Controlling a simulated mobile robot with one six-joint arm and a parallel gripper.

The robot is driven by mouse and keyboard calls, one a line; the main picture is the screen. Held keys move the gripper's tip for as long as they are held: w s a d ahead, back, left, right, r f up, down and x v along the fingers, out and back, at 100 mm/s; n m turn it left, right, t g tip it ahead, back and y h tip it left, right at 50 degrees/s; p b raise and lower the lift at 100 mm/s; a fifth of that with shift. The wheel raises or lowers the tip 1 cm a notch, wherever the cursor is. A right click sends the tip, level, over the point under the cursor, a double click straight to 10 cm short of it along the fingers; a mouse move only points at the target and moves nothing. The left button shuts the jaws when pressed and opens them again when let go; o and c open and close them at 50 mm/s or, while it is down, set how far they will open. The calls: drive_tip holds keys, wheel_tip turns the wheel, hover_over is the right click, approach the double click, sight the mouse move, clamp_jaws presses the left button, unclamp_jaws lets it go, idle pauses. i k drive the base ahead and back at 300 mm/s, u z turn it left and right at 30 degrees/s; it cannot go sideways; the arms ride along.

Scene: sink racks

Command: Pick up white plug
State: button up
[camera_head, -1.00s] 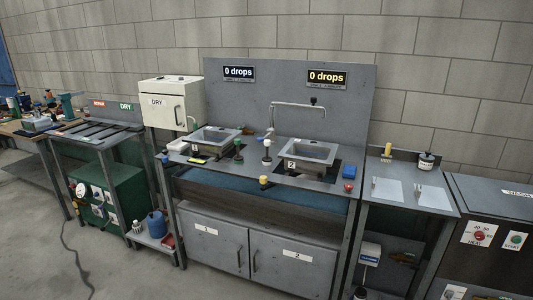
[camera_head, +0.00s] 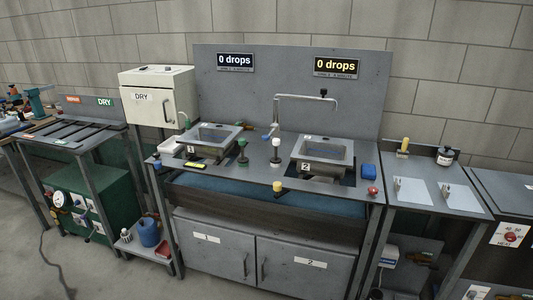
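A small white plug-like piece (camera_head: 276,149) with a dark base stands upright on the grey counter (camera_head: 262,175), between the two sinks. A similar green piece (camera_head: 242,150) stands to its left. A yellow-topped piece (camera_head: 278,187) sits at the counter's front edge. Sink 1 (camera_head: 214,136) is on the left and sink 2 (camera_head: 324,150) on the right. My gripper and arm are not in view.
A blue block (camera_head: 369,171) and a red knob (camera_head: 373,192) are at the counter's right. A tap (camera_head: 306,97) arches behind the white piece. A white DRY cabinet (camera_head: 158,98) stands left.

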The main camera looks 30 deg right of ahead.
sight(275, 142)
drive_tip(key=u, duration=0.2)
drive_tip(key=i, duration=0.85)
drive_tip(key=u, duration=0.4)
